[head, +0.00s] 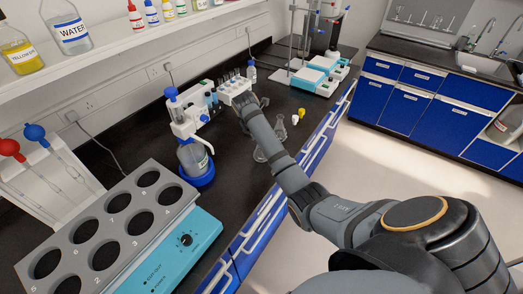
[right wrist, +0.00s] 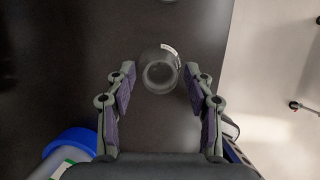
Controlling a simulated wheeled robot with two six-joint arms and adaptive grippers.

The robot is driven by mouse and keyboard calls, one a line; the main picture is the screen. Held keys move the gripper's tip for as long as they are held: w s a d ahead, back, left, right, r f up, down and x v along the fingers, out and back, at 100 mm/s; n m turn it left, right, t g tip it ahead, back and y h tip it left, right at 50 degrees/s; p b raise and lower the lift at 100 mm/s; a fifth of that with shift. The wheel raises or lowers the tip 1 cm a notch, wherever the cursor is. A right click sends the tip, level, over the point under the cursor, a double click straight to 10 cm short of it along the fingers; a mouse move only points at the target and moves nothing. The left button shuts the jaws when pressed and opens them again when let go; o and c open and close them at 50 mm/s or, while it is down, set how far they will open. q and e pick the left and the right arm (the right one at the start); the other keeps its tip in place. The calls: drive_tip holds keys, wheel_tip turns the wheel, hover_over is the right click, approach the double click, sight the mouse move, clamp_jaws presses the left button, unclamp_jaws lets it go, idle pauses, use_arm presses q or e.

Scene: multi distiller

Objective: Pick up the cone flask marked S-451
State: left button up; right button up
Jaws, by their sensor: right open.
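A clear glass flask (right wrist: 160,72) with a small white label stands upright on the black bench in the right wrist view, seen from above. The label's text is too small to read. My right gripper (right wrist: 160,76) is open, with its fingers apart at the left and right of the flask; I cannot tell if they touch it. In the head view my right gripper (head: 252,101) is partly hidden behind its arm. Clear glassware (head: 281,129) shows beside the arm there, partly covered by it. My left gripper is not in view.
A blue-based bottle (head: 197,162) stands left of my right arm, near a white instrument (head: 186,118) with a tube rack. A grey rack with round holes (head: 125,222) sits front left. Small yellow and white pieces (head: 300,113) lie near the bench's right edge.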

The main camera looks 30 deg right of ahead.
drive_tip(key=shift+a, duration=0.1)
drive_tip(key=c, duration=0.3)
clamp_jaws()
drive_tip(key=shift+r, duration=0.15)
drive_tip(key=shift+r, duration=0.3)
wheel_tip(320, 180, up, 2)
drive_tip(key=shift+r, duration=0.25)
drive_tip(key=s+a+r+p, duration=0.1)
drive_tip(key=s+r+p, duration=0.8)
drive_tip(key=s, duration=0.5)
drive_tip(key=shift+a+r+p, duration=0.3)
drive_tip(key=shift+r+p, duration=0.05)
drive_tip(key=shift+p, duration=0.5)
